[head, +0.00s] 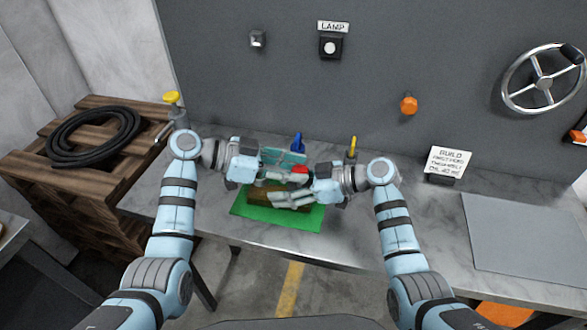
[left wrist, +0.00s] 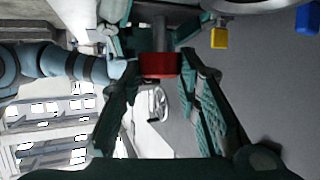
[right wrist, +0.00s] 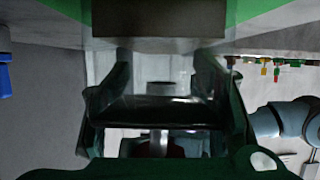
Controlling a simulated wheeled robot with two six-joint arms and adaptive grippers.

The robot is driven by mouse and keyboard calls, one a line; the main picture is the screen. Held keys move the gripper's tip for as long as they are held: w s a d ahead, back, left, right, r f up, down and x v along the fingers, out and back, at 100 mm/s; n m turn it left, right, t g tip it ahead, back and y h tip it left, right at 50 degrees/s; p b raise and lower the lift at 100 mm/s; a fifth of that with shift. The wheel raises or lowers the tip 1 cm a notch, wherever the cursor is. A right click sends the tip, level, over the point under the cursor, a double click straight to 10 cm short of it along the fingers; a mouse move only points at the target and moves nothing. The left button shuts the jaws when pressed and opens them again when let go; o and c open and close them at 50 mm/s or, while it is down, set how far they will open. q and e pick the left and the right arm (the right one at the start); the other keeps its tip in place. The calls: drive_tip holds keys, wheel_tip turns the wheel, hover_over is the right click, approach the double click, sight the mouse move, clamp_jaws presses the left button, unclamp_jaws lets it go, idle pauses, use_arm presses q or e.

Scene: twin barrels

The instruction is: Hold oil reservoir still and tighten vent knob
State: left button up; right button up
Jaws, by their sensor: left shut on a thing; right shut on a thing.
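The red vent knob (head: 299,169) shows near the middle of the head view. In the left wrist view the red knob (left wrist: 160,65) sits on a grey stem between the fingertips. My left gripper (head: 291,165) is shut on it from the left. A brown block-like body (head: 262,196), apparently the oil reservoir, is on the green mat (head: 310,219), partly hidden by my fingers. My right gripper (head: 284,193) is lower and reaches in from the right. The right wrist view shows a dark glossy part (right wrist: 160,110), apparently of the reservoir, between its fingers; their contact is hard to see.
A blue item (head: 299,142) and a yellow-topped item (head: 353,147) stand behind the grippers. A sign (head: 448,161) and a grey sheet (head: 525,235) are to the right. A black hose coil (head: 95,136) lies on a wooden crate (head: 75,195) at left.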

use_arm(q)
drive_tip(key=shift+d+m+g, duration=0.1)
drive_tip(key=shift+m+g, duration=0.8)
drive_tip(key=shift+g, duration=0.3)
drive_tip(key=shift+m+g, duration=0.4)
drive_tip(key=shift+m, duration=0.1)
drive_tip(key=o, duration=1.2)
drive_tip(key=shift+w+a+r, duration=0.1)
drive_tip(key=shift+a, duration=0.25)
drive_tip(key=v, duration=1.1)
drive_tip(key=shift+a+r, duration=0.1)
drive_tip(key=shift+a, duration=0.05)
